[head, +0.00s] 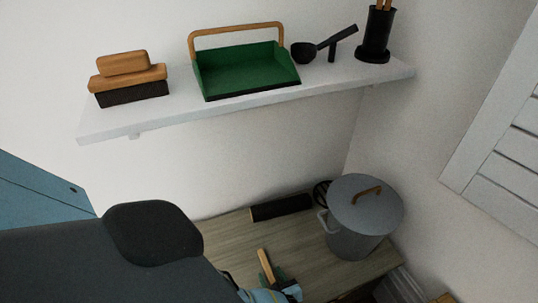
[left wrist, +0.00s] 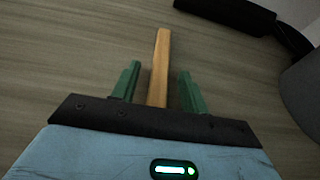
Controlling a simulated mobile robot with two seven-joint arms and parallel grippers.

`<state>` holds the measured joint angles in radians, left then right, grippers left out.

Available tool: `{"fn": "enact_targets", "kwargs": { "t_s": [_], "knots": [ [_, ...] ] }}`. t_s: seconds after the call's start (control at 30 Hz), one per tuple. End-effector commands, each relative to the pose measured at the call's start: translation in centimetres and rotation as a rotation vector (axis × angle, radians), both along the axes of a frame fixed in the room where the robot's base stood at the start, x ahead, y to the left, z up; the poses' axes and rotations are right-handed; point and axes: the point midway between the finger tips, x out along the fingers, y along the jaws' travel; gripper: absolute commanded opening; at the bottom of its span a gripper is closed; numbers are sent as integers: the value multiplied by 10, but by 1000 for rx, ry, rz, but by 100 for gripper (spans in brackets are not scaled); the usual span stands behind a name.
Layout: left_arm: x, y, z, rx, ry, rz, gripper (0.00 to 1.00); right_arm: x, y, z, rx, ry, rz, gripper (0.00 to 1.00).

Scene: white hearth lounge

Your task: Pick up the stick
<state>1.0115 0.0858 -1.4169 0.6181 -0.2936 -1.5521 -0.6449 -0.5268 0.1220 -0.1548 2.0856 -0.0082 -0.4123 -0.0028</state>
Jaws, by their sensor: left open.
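The stick (head: 266,264) is a short, straight piece of light brown wood on the wooden surface (head: 290,238), low in the head view. It also shows in the left wrist view (left wrist: 160,62), running lengthwise between the green fingers. My left gripper (head: 277,272) is over the stick's near end. In the left wrist view my left gripper (left wrist: 158,76) is open, with a gap on each side of the stick. The stick's near end is hidden behind the gripper's dark front edge. My right gripper is not in view.
A grey lidded bin (head: 352,240) stands right of the stick, and a black cylinder (head: 281,208) lies behind it. Above, a white wall shelf (head: 180,112) holds a green dustpan-like tray (head: 245,75), a brush (head: 128,80) and a black holder (head: 376,38).

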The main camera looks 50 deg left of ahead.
Motion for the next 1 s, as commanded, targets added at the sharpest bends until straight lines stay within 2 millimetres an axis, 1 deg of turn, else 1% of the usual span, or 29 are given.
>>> {"fn": "enact_targets", "kwargs": {
  "t_s": [0.07, 0.23, 0.27, 0.5, 0.6, 0.87, 1.0],
  "knots": [
    [1, 4, -2, 1, 0, 0, 45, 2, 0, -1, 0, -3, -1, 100],
    [2, 4, -1, 1, 0, 0, 45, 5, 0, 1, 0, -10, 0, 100],
    [2, 4, -1, 1, 0, 0, 42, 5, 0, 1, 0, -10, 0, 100],
    [1, 3, -1, 0, 0, 0, 10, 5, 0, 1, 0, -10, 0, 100],
    [1, 3, -1, 0, 1, 0, 0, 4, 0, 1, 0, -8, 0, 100],
    [1, 3, -1, 0, 0, 0, 0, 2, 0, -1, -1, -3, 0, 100],
    [1, 3, 4, 0, 0, 0, 0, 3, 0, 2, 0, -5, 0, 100]
  ]
}}
